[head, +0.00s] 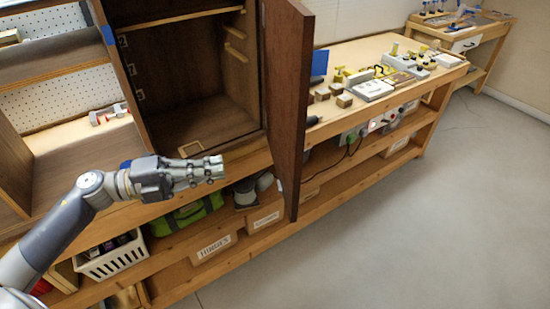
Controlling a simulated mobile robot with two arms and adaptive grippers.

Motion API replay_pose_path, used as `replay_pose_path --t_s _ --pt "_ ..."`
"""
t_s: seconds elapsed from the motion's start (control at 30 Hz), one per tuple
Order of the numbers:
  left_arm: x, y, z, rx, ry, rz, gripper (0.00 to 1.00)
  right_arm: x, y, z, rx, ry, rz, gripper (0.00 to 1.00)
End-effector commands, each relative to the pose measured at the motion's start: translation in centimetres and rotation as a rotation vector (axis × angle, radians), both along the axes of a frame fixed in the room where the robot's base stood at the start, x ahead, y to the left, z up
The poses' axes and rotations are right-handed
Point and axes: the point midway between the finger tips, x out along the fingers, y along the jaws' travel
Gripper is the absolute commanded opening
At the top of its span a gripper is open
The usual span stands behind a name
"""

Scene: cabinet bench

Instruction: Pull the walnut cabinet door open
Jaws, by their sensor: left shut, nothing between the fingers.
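The walnut cabinet (183,118) stands on the bench with its dark interior showing. Its door (291,90) is swung wide open on the right side and stands out past the bench's front edge. My left gripper (222,169) is shut and empty, in front of the cabinet's lower opening. Its fingers point right toward the door, with a gap between them and the door. My right gripper is not in view.
An open shelf unit (58,62) stands left. Wooden blocks and tools cover the bench (385,45) right of the door. Below are a white basket (112,259), a green bag (187,215) and boxes. The floor (400,235) is clear.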

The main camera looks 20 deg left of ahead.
Motion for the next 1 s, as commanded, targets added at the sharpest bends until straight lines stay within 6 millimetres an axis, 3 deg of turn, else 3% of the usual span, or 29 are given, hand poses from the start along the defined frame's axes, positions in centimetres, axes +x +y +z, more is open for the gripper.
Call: replay_pose_path --t_s 0.1,0.27,0.53,1.0 --pt "-1.2 -1.1 0.4 0.033 -0.014 -0.054 0.00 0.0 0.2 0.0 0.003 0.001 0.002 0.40" --pt "-0.7 -2.1 0.7 0.033 -0.018 -0.058 0.00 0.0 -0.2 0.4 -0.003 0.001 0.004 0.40" --pt "1.2 -5.4 0.9 0.031 -0.020 -0.057 0.00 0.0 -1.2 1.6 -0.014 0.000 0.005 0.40" --pt "4.9 -11.8 0.9 0.029 -0.017 -0.055 0.00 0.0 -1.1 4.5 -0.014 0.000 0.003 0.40"
